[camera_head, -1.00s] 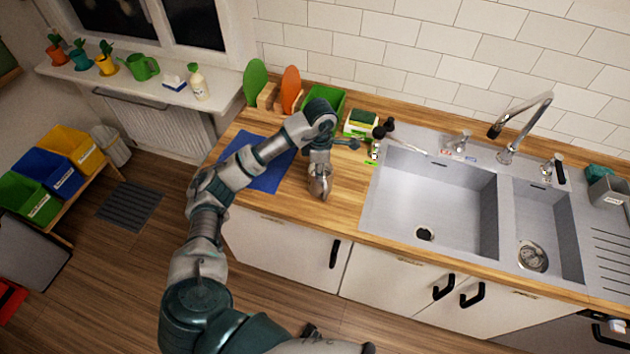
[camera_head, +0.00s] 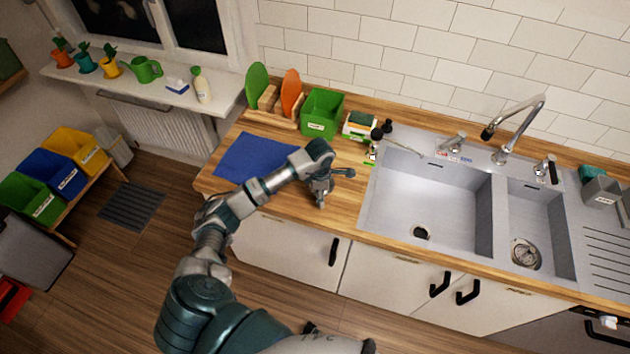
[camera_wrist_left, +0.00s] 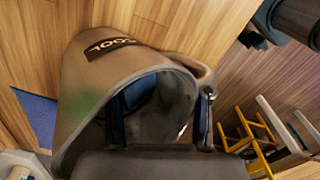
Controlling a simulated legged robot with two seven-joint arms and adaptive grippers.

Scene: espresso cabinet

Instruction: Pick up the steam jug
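The steam jug (camera_wrist_left: 82,85) fills much of the left wrist view. It is a brownish-grey metal vessel with a dark label, its open mouth toward the camera and its handle on the right. My left gripper (camera_wrist_left: 160,115) is right at the mouth. Its two dark fingers stand apart, one in front of the opening or inside it, the other by the right rim and handle. I cannot tell whether they touch the jug. In the head view my left gripper (camera_head: 321,188) is low over the counter's front part, and the jug is hard to separate from it. My right gripper is not in view.
A blue mat (camera_head: 250,158) lies left of the gripper. Behind stand a green box (camera_head: 320,115), cutting boards (camera_head: 291,91) and a sponge holder (camera_head: 358,127). The sink (camera_head: 440,205) is to the right. The counter's front edge is close.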

